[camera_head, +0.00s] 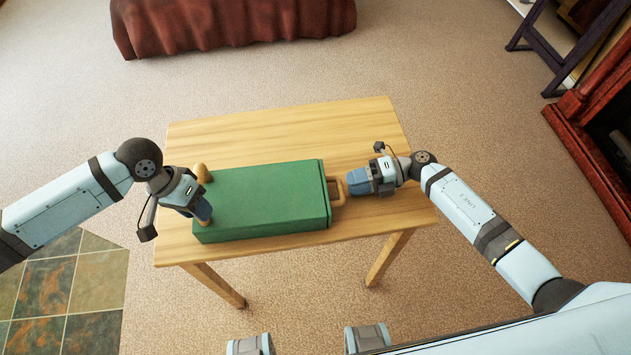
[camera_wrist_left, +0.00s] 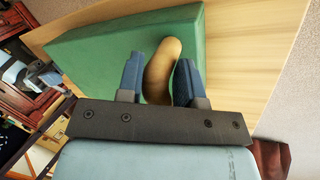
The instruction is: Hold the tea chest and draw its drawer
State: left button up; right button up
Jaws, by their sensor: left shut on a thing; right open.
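The green tea chest (camera_head: 262,200) lies on the wooden table. Its drawer front (camera_head: 327,195) is at the right end, with a wooden loop handle (camera_head: 339,190); I see no clear gap at the drawer. A tan, rounded grip (camera_head: 201,172) stands at the chest's left end. My left gripper (camera_head: 202,210) is shut on this grip, which shows between the blue fingers (camera_wrist_left: 158,75) in the left wrist view. My right gripper (camera_head: 358,182) is open at the handle, just to its right. Whether its fingers touch the handle is hard to tell.
The table top (camera_head: 280,125) is bare behind the chest and at the right front corner. A red-brown draped piece of furniture (camera_head: 230,22) stands far back. A dark red fireplace surround (camera_head: 590,120) is at the right, away from the table.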

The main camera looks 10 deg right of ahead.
jog(key=shift+x, duration=1.25)
grip_shut()
jog(key=v, duration=0.3)
jog(key=f+v, duration=0.1)
jog(key=v, duration=0.3)
jog(key=f+v, duration=0.1)
jog(key=v, duration=0.3)
jog(key=shift+d+f, duration=0.2)
jog(key=shift+d, duration=0.05)
jog(key=shift+w, duration=0.1)
grip_release()
jog(key=shift+a, duration=0.1)
